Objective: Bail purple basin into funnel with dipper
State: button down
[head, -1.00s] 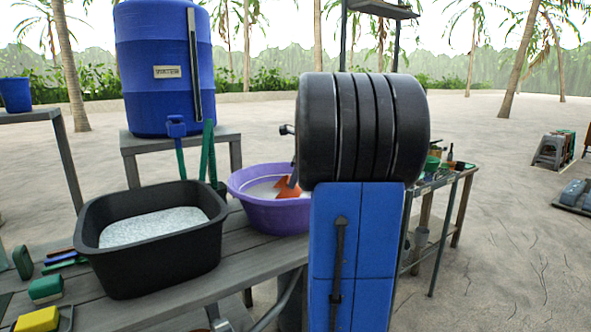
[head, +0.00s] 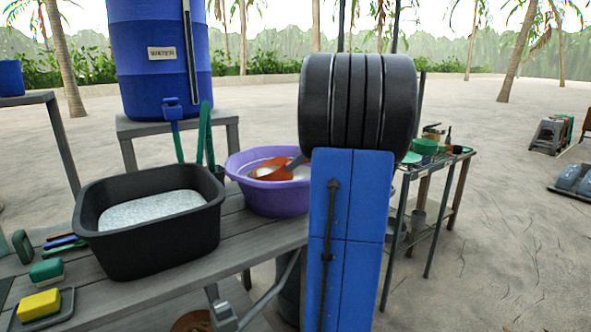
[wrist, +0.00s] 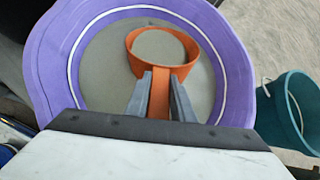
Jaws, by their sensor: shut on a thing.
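The purple basin (head: 268,203) stands at the right end of the wooden bench and holds pale grey contents; it fills much of the wrist view (wrist: 55,70). The orange dipper (head: 262,165) is inside the basin's outline, its round cup open toward the wrist camera (wrist: 134,50). My gripper (wrist: 161,92) is shut on the dipper's orange handle, one grey finger on each side. I cannot tell whether the cup holds anything or touches the contents. My arm hides the basin's right side in the head view. I cannot make out a funnel.
A black tub (head: 150,245) with pale contents stands left of the basin. A blue water barrel (head: 160,80) is behind. Sponges (head: 38,305) lie at the front left. A side table (head: 440,170) is at right. A teal bucket (wrist: 290,110) is beside the basin.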

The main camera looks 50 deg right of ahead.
jog(key=r, duration=0.2)
jog(key=r+t+y, duration=0.1)
jog(key=r, duration=0.2)
jog(key=s+d+r+t, duration=0.1)
jog(key=r, duration=0.1)
jog(key=shift+r+m+y, duration=0.3)
jog(key=shift+r+m, duration=0.05)
jog(key=shift+m, duration=0.05)
jog(key=shift+s+d+r+m+t+y, duration=0.15)
jog(key=shift+r+m+t+y, duration=0.2)
jog(key=shift+r+t, duration=0.55)
jog(key=shift+r, duration=0.1)
